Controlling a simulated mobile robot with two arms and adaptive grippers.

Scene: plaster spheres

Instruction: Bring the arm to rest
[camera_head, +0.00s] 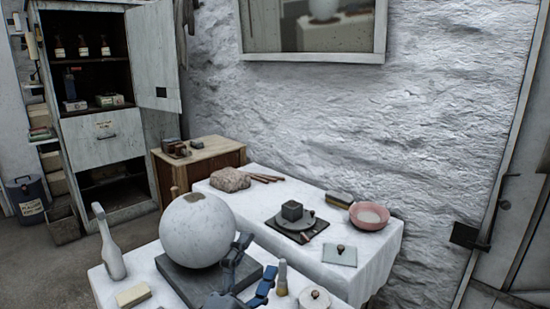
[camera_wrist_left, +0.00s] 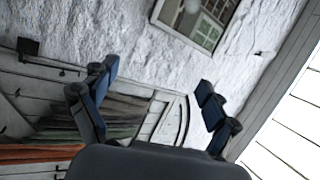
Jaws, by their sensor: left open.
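My left gripper (camera_head: 252,268) is open, with blue-grey fingers, in front of the right side of a dark square slab in the head view. In the left wrist view its two fingers (camera_wrist_left: 155,92) are spread wide with nothing between them. A large white plaster sphere (camera_head: 196,232) with a brownish patch on top rests on the dark slab (camera_head: 178,278). The gripper overlaps the slab's right part in the picture; I cannot tell how far apart they are. My right gripper is in neither view.
Around the slab are a white bottle-shaped object (camera_head: 109,245), a pale block (camera_head: 133,295), a brush (camera_head: 282,278) and a lidded white pot (camera_head: 314,298). A rough white wall stands behind.

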